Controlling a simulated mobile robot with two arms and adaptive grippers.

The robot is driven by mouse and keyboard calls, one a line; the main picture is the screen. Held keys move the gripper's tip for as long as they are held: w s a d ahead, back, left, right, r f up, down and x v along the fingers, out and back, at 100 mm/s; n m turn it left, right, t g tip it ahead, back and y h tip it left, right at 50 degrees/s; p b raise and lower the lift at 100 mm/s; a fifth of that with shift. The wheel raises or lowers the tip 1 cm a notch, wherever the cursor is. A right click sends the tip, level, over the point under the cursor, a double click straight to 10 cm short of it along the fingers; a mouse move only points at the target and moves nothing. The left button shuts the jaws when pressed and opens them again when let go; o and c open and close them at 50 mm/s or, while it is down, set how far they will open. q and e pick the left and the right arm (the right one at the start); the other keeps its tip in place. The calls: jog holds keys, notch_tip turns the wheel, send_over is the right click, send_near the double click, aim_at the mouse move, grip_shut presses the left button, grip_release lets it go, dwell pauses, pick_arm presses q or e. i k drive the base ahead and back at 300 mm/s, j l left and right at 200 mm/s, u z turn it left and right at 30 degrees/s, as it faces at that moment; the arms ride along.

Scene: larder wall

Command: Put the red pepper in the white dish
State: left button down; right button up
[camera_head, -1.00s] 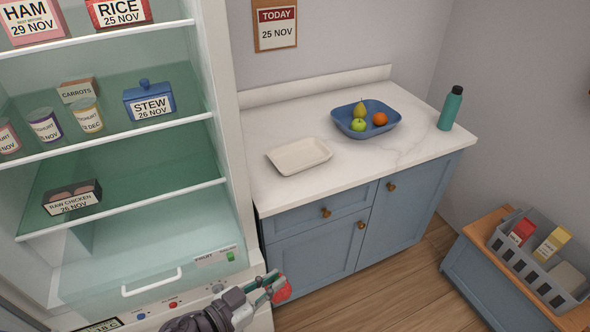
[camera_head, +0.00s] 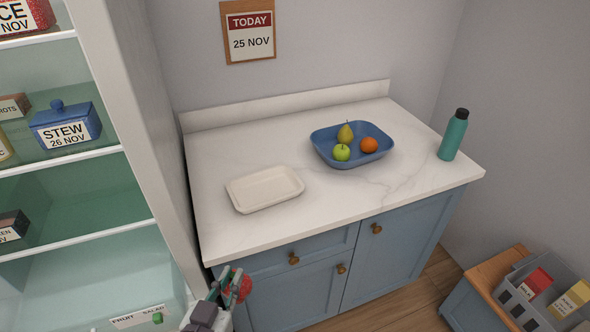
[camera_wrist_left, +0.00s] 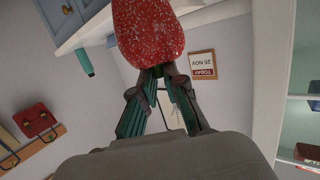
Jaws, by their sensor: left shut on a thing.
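The red pepper (camera_wrist_left: 148,32) is held between the fingertips of my left gripper (camera_wrist_left: 160,75), which is shut on it. In the head view the pepper (camera_head: 243,288) and my left gripper (camera_head: 228,290) are at the bottom, in front of the counter's cabinet and below the countertop edge. The white dish (camera_head: 264,189) is a shallow, empty, rectangular tray on the left part of the white counter. It is apart from the gripper, further up in the picture. My right gripper is not in view.
A blue bowl (camera_head: 352,145) with a pear, a green apple and an orange stands on the counter (camera_head: 330,215). A teal bottle (camera_head: 453,136) stands at its right end. The open fridge (camera_head: 135,140) is at left. A grey crate (camera_head: 540,290) is at lower right.

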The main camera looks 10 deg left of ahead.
aim_at(266, 193)
jog(key=i+l+u, duration=0.7)
jog(key=l, duration=0.35)
jog(key=i+l+u, duration=0.2)
jog(key=l, duration=0.25)
jog(key=i+u, duration=0.1)
jog(key=u, duration=0.15)
